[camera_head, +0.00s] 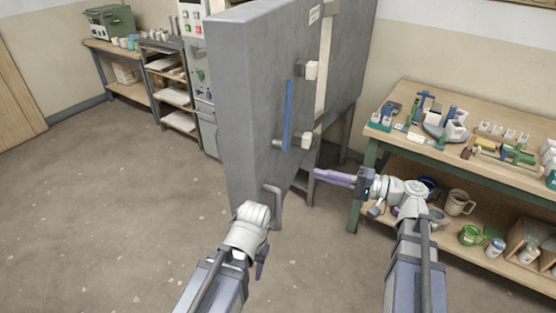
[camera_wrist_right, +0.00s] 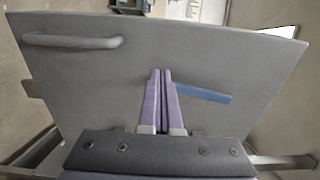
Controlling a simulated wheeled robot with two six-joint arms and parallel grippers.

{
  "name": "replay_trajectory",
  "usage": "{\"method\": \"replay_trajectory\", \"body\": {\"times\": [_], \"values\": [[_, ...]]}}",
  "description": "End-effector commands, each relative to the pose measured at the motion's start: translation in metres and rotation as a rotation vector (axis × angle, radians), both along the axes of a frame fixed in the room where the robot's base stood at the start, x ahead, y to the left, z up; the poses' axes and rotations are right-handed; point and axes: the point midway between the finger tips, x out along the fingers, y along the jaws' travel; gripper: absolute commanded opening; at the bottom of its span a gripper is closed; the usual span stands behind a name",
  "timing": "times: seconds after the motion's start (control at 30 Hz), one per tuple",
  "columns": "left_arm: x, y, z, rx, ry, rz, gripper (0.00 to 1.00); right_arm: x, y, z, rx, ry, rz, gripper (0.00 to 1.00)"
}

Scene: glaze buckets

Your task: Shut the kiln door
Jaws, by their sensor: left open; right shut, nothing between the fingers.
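The kiln door (camera_head: 262,90) is a thick grey slab standing open in the middle of the head view, with a pale gap between it and the kiln body (camera_head: 345,60). A blue bar (camera_head: 288,115) and a grey handle (camera_head: 276,205) are on its face. In the right wrist view the door (camera_wrist_right: 100,80) fills most of the picture. My right gripper (camera_head: 318,174) is shut and empty, pointing at the door's face; I cannot tell whether it touches. My left gripper (camera_head: 261,264) is open, low in front of the door near the handle, its fingers partly hidden by the wrist.
A workbench (camera_head: 405,90) with tools stands at the right, close to my right arm; its lower shelf holds mugs and a green cup (camera_head: 471,235). Shelves (camera_head: 165,65) and a control cabinet (camera_head: 196,75) stand behind at left. The floor (camera_head: 120,190) at left is clear.

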Motion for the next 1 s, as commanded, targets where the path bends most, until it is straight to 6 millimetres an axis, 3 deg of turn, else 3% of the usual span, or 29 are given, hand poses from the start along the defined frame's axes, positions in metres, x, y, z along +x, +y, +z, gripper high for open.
{"method": "replay_trajectory", "body": {"times": [0.17,0.7,1.0], "values": [[0.000,0.000,-0.001,0.000,0.000,0.000,0.46,0.006,0.016,-0.001,-0.001,0.000,0.005,0.00],[0.000,0.000,0.000,0.000,0.000,0.000,0.46,0.044,0.110,-0.001,-0.002,0.001,0.005,0.00],[0.000,0.000,0.000,0.000,0.000,0.000,0.46,0.052,0.129,-0.001,-0.002,0.001,0.001,0.00]]}}
